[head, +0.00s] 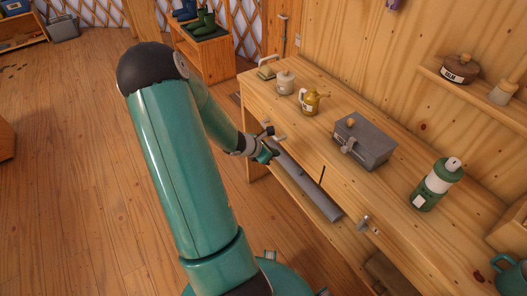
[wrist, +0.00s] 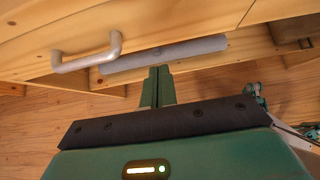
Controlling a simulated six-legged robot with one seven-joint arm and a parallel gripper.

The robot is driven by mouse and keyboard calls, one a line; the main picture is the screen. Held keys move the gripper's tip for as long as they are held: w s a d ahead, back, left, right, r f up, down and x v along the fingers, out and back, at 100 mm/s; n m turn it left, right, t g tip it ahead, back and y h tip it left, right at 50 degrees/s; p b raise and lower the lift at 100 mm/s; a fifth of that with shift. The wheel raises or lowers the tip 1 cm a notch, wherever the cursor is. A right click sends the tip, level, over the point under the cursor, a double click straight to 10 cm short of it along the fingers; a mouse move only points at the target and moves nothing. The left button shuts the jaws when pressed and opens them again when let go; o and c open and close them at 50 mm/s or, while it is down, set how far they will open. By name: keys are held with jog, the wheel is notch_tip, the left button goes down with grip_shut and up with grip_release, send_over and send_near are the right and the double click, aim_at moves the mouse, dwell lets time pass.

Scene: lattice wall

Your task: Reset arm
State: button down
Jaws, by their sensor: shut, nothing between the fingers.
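My arm reaches up and bends over beside the wooden workbench in the head view. My gripper (head: 268,152) is at the bench's front edge, near its left end, and looks empty. In the wrist view my gripper (wrist: 158,72) shows two green fingers pressed together, with nothing between them. A grey drawer handle (wrist: 88,56) on the bench front is to the left of the fingertips. A grey cylinder (wrist: 165,52) lies just past the fingertips in the wrist view; whether they touch is not clear.
On the bench stand a pale lidded jar (head: 285,83), a yellow can (head: 310,102), a grey metal box (head: 363,145) and a green-and-white canister (head: 437,183). A wall shelf (head: 470,90) holds a brown tin (head: 459,69). The floor (head: 80,180) at left is open.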

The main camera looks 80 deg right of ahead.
jog(key=v, duration=0.5)
jog(key=shift+w+r, duration=0.1)
jog(key=shift+w, duration=0.05)
jog(key=w+a+r+m+t, duration=0.3)
jog(key=w+a+r, duration=0.45)
jog(key=w, duration=0.25)
jog(key=w+a+r+m+t, duration=0.3)
jog(key=w+a+r, duration=0.4)
jog(key=w+a, duration=0.25)
jog(key=a+r+m+t+y, duration=0.1)
jog(key=a+r, duration=0.3)
jog(key=a, duration=0.6)
jog(key=w+a+r+m+t+y, duration=0.1)
jog(key=a+r+t+y, duration=0.2)
jog(key=a, duration=0.8)
jog(key=a+r+m+t+y, duration=0.1)
jog(key=a+r+t+y, duration=0.1)
jog(key=a+r, duration=0.4)
jog(key=a, duration=0.5)
jog(key=shift+w+a+y, duration=0.15)
jog(key=shift+w+y, duration=0.15)
jog(key=shift+w, duration=0.1)
jog(key=shift+r, duration=0.15)
